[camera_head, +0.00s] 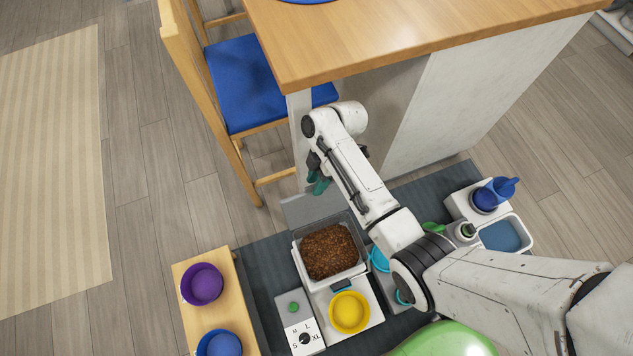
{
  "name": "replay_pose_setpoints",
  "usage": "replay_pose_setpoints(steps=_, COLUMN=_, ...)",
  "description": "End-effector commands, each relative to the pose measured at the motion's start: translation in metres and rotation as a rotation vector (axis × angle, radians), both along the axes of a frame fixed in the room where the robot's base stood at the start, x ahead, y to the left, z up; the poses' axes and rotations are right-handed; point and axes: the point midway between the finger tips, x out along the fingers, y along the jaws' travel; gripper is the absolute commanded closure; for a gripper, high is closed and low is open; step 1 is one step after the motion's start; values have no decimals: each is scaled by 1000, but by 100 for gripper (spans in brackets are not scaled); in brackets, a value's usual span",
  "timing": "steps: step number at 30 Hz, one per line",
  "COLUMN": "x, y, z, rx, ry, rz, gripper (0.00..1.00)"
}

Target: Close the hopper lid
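The hopper (357,272) is a clear-walled bin, open at the top, with brown kibble (328,251) showing uncovered. A grey panel (296,212) rises behind its back edge and looks like the lid, swung open. My gripper (318,187), with teal fingers, is above and beyond the hopper's back edge, near this panel. I cannot tell whether the fingers touch the panel. The fingers are small and partly hidden by my wrist, so their opening is unclear.
A yellow bowl (349,312) sits in front of the hopper, beside a dial panel (304,338) with a green button. A wooden stand (183,290) with purple and blue bowls is left. A wooden-topped counter (400,35) and blue-seated chair (242,85) stand behind.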

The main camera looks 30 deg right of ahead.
Motion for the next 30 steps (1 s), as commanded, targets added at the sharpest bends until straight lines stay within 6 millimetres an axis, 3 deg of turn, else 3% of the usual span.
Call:
replay_pose_setpoints(steps=7, x=0, y=0, z=0, rx=0, ry=-1, rz=0, gripper=66)
replay_pose_setpoints(steps=18, x=0, y=0, z=0, rx=0, ry=0, rz=-1, gripper=100)
replay_pose_setpoints(steps=30, x=0, y=0, z=0, rx=0, ry=0, rz=-1, gripper=100)
